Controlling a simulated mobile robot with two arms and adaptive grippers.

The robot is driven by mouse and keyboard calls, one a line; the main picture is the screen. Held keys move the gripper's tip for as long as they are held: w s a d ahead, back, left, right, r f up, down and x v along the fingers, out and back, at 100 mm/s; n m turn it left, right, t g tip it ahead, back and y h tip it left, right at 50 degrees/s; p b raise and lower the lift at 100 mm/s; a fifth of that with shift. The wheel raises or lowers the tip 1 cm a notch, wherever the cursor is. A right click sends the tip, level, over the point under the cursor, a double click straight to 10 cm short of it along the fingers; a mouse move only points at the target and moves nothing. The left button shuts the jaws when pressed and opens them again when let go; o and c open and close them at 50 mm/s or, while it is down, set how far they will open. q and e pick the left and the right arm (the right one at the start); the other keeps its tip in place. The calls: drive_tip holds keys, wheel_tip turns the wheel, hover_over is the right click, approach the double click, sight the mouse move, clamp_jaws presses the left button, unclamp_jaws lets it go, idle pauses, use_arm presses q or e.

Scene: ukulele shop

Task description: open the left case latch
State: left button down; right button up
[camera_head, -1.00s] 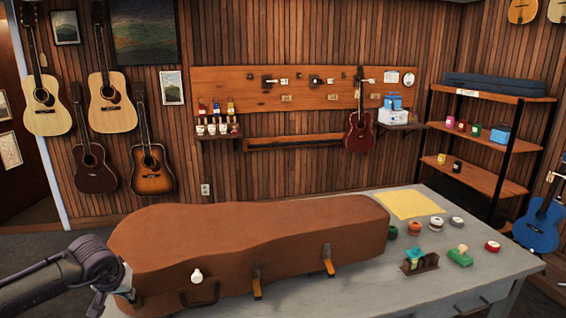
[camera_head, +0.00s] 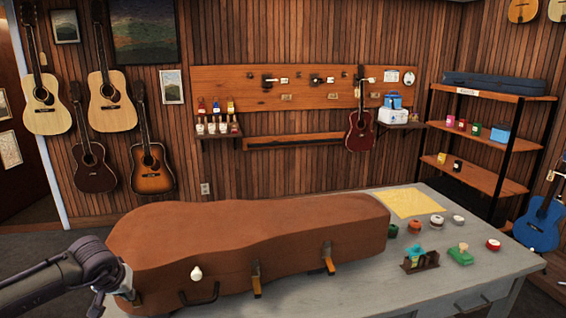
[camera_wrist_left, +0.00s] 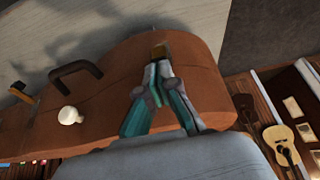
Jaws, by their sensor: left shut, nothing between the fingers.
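The brown case (camera_head: 250,225) lies closed on the table with its latches along the near side. The left latch (camera_head: 133,297) is at the near left end, mostly hidden by my left gripper (camera_head: 98,305). The middle latch (camera_head: 256,283) and right latch (camera_head: 328,258) have brass levers sticking outward and down. My right gripper is not in view.
A white knob (camera_head: 196,273) and dark handle (camera_head: 201,294) are on the case's near side, right of the left latch. The grey table (camera_head: 400,282) holds several small tins, a small rack (camera_head: 420,262) and a yellow cloth (camera_head: 408,203) to the right.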

use_arm(q)
drive_tip(key=shift+f, duration=0.35)
drive_tip(key=shift+s+d+f+b, duration=0.1)
drive_tip(key=shift+s+f+b, duration=0.1)
drive_tip(key=shift+s, duration=0.2)
drive_tip(key=shift+s+d+f+b, duration=0.1)
drive_tip(key=shift+s+b, duration=0.05)
drive_tip(key=shift+s, duration=0.25)
idle(0.4)
drive_tip(key=shift+s+d+f+b, duration=0.15)
drive_tip(key=shift+s+f+b, duration=0.3)
drive_tip(key=shift+s+f, duration=0.3)
idle(0.5)
drive_tip(key=shift+s+d+f+b, duration=0.1)
drive_tip(key=shift+s+f+b, duration=0.15)
drive_tip(key=shift+f+b, duration=0.25)
drive_tip(key=shift+s+d+f+b, duration=0.1)
drive_tip(key=shift+s+f+b, duration=0.2)
drive_tip(key=shift+f, duration=0.25)
idle(0.5)
drive_tip(key=shift+f+b, duration=0.85)
drive_tip(key=shift+f, duration=0.15)
drive_tip(key=shift+r, duration=0.1)
drive_tip(key=s+p+v, duration=0.1)
drive_tip(key=p+v, duration=0.4)
drive_tip(key=v, duration=0.3)
idle(0.6)
